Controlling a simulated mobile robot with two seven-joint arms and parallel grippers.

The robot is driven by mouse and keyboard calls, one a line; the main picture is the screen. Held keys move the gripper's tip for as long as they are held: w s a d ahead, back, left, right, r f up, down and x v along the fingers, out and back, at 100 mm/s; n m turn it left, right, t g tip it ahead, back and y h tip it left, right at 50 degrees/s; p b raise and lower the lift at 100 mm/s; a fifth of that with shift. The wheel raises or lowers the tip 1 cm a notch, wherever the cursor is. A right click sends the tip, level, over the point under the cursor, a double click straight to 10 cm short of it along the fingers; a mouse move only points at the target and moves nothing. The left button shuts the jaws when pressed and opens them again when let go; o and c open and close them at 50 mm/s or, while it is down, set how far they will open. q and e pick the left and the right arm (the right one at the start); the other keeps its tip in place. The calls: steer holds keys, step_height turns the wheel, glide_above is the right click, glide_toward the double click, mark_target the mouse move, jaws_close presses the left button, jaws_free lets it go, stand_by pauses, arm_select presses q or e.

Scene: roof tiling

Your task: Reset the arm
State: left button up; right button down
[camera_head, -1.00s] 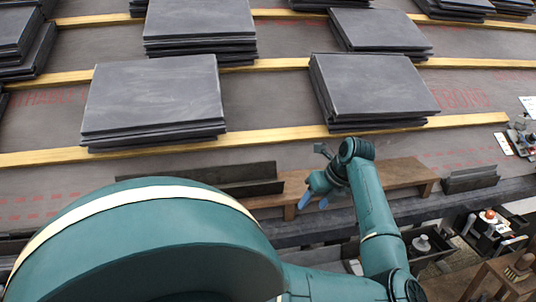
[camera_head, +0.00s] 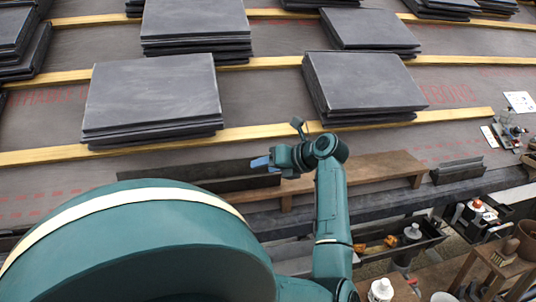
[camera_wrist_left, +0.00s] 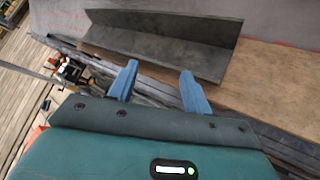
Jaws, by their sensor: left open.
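My left gripper (camera_head: 262,163) points left in the head view, over the roof's lower edge, near the left end of a wooden plank. In the left wrist view its two blue fingers (camera_wrist_left: 156,88) are spread apart with nothing between them. A dark angled metal piece (camera_wrist_left: 165,45) lies beyond the fingertips; it also shows in the head view (camera_head: 205,177), just left of the gripper. My right gripper is not seen in either view.
Stacks of dark slate tiles (camera_head: 152,95) rest along yellow battens (camera_head: 455,115) up the roof. The wooden plank (camera_head: 375,168) lies right of my gripper. A shorter dark angled piece (camera_head: 458,172), a tray (camera_head: 400,240) and a wooden stool (camera_head: 495,265) are at the right.

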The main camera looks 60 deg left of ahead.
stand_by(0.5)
